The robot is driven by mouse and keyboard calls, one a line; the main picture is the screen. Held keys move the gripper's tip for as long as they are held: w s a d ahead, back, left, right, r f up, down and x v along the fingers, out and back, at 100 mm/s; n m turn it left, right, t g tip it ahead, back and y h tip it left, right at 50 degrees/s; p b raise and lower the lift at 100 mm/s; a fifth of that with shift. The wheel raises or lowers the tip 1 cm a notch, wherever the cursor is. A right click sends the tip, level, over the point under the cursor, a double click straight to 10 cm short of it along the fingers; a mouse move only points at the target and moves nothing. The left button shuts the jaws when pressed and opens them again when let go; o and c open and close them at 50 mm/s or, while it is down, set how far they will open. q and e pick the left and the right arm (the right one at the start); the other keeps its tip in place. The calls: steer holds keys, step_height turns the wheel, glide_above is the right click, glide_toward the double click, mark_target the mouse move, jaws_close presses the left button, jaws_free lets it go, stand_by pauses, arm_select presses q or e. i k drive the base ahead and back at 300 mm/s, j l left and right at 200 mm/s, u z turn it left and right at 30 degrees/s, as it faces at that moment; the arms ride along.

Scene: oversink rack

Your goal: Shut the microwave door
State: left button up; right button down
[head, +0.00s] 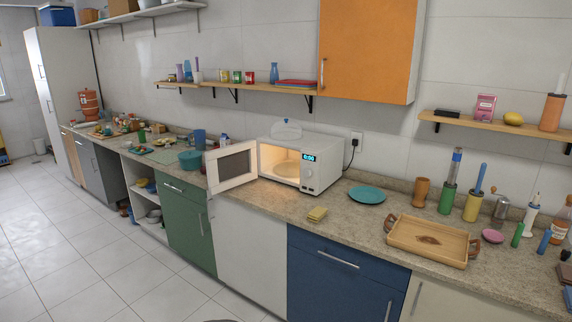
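A white microwave (316,166) stands on the speckled countertop, near the middle of the head view. Its door (231,166) is wide open and swung out to the left, with a dark window in a white frame. The lit inside shows a round plate or turntable (287,169). The control panel on the right reads a blue display above a knob. Neither of my grippers shows in the head view.
A wooden tray (427,239) is further right. Floor (95,235) at left is clear.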

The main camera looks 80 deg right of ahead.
mark_target(228, 167)
steer(key=i+l+z, duration=0.25)
steer(key=z, duration=0.15)
steer(key=i+l+z, duration=0.15)
steer(key=i+z, duration=1.1)
steer(key=i, duration=2.75)
steer(key=i+z, duration=0.3)
steer(key=z, duration=0.15)
steer(key=i+j+z, duration=0.2)
steer(key=z, duration=0.3)
steer(key=i+j+z, duration=0.25)
steer(key=z, duration=0.2)
steer(key=i+j+z, duration=0.2)
steer(key=j+z, duration=0.15)
steer(key=z, duration=0.15)
